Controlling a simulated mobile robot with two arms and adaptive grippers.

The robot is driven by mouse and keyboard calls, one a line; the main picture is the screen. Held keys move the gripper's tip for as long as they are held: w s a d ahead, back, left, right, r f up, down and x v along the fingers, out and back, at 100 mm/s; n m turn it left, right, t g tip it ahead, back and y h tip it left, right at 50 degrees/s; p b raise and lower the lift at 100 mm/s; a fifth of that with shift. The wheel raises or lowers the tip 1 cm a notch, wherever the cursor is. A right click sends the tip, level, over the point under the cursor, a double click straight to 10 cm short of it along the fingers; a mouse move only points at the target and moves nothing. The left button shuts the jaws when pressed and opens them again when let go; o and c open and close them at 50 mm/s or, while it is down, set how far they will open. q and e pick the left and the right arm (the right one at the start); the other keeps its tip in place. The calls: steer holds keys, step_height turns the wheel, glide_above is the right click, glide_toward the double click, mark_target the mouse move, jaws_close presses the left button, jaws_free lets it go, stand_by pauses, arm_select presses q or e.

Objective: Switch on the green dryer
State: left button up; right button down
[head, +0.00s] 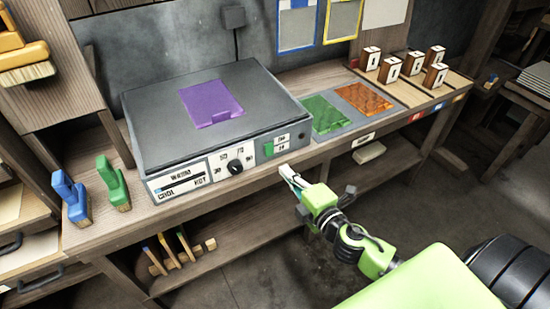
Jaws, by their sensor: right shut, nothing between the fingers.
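The dryer (160,122) is a wide grey box with a dark flat top on the wooden bench. A purple sheet (212,102) lies on its top. Its front has a gauge marked from cool to hot, a black dial (235,166) and, towards the right end, a green switch (268,149) beside small labels. I cannot tell the switch's position. My right gripper (285,173) is shut and empty, in front of and a little below the switch, apart from it. My left gripper is not in view.
A blue brush (70,196) and a green brush (112,182) stand left of the dryer. Green (322,114) and orange (364,98) sheets lie to its right, with several numbered blocks (389,69) beyond. The bench's front edge runs close to my right gripper.

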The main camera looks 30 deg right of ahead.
mark_target(270, 155)
steer(key=shift+w+a+f, duration=0.1)
steer(key=shift+w+f, duration=0.05)
steer(key=shift+w, duration=1)
steer(key=shift+w+f, duration=0.15)
steer(key=shift+w, duration=1.05)
steer(key=shift+w+a+f, duration=0.1)
steer(key=shift+w+f, duration=0.05)
steer(key=shift+w, duration=1)
